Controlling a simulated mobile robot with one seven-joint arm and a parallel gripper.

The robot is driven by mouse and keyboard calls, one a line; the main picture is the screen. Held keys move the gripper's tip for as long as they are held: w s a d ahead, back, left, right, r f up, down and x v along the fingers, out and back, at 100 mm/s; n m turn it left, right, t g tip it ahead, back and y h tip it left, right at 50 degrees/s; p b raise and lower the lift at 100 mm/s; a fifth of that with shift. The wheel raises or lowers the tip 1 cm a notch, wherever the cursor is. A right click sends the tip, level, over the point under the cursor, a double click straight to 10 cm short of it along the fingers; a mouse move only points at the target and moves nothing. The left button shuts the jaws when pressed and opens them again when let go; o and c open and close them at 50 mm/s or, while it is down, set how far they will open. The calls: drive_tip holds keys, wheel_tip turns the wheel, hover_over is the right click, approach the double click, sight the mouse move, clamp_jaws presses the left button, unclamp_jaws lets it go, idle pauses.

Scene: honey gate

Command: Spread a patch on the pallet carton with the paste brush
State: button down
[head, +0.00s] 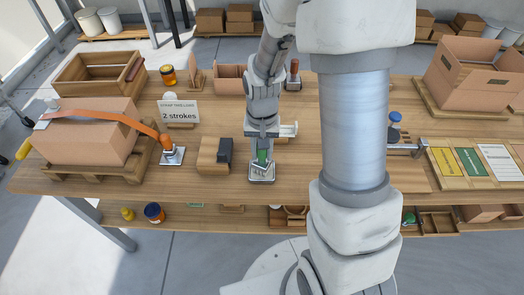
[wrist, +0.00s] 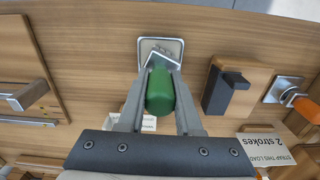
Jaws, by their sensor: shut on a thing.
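My gripper (head: 263,152) is shut on an upright green handle (wrist: 160,92), one finger on each side of it. The handle rises from a bent metal bracket on a square metal plate (head: 262,180), which rests on the table near its front edge. The plate also shows in the wrist view (wrist: 160,47). I cannot tell a brush for certain; no bristles show. A closed carton (head: 85,135) sits on a wooden pallet (head: 135,168) at the left, with an orange strap (head: 108,118) over it. No paste patch can be made out on it.
A lever with an orange handle (head: 167,142) stands right of the pallet. A wooden block with a dark piece (head: 225,150) is just left of my gripper. A sign (head: 179,112) reads "2 strokes". An open carton (head: 475,75) stands at the back right.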

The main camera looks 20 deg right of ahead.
idle(0.4)
drive_tip(key=shift+r+p, duration=2.75)
drive_tip(key=shift+r, duration=0.75)
drive_tip(key=shift+w, duration=0.1)
drive_tip(key=shift+w+f+n, duration=0.3)
drive_tip(key=shift+w+n, duration=0.35)
drive_tip(key=shift+w, duration=0.2)
drive_tip(key=shift+w+f+n, duration=0.3)
drive_tip(key=shift+w+n, duration=0.4)
drive_tip(key=shift+w, duration=0.1)
drive_tip(key=shift+w+f+n, duration=0.3)
drive_tip(key=shift+w+n, duration=0.35)
drive_tip(key=shift+w, duration=0.2)
